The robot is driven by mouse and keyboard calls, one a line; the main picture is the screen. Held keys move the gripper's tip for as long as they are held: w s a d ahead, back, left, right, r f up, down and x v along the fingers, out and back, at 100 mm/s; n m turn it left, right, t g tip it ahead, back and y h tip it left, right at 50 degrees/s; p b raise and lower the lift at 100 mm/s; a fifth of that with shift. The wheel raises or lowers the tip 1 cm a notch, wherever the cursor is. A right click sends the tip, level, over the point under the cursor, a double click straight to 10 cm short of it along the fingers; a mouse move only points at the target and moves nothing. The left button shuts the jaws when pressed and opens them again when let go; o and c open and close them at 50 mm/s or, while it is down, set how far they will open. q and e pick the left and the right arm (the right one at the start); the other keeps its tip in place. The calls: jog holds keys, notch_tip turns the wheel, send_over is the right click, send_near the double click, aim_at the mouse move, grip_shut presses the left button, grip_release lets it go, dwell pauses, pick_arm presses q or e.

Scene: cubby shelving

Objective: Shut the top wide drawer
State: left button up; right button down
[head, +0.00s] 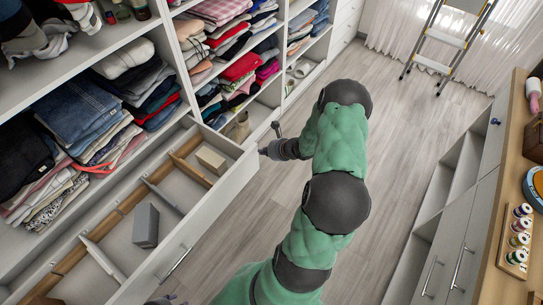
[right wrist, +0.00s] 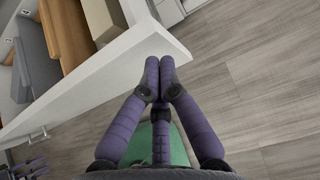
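The wide white drawer (head: 215,217) is pulled out below the folded clothes in the head view. Its front panel has a metal handle (head: 174,263). My right gripper (head: 270,149) is at the far end of the drawer front. In the right wrist view its purple fingers (right wrist: 160,68) have their tips together, with nothing seen between them, by the top corner of the drawer front (right wrist: 118,72). I cannot tell whether they touch it. My left gripper (right wrist: 27,168) shows only in part at the lower left of the wrist view.
Inside the drawer are a grey box (head: 145,226), a tan box (head: 211,160) and wooden dividers. Shelves of clothes stand above. Open wooden floor (head: 375,180) lies to the right, then a counter with spools (head: 518,240). A ladder (head: 445,45) stands at the back.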

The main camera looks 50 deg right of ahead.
pick_arm(q)
jog(key=shift+f, duration=0.1)
pick_arm(e)
jog(key=shift+w, duration=0.4)
jog(key=shift+w, duration=0.1)
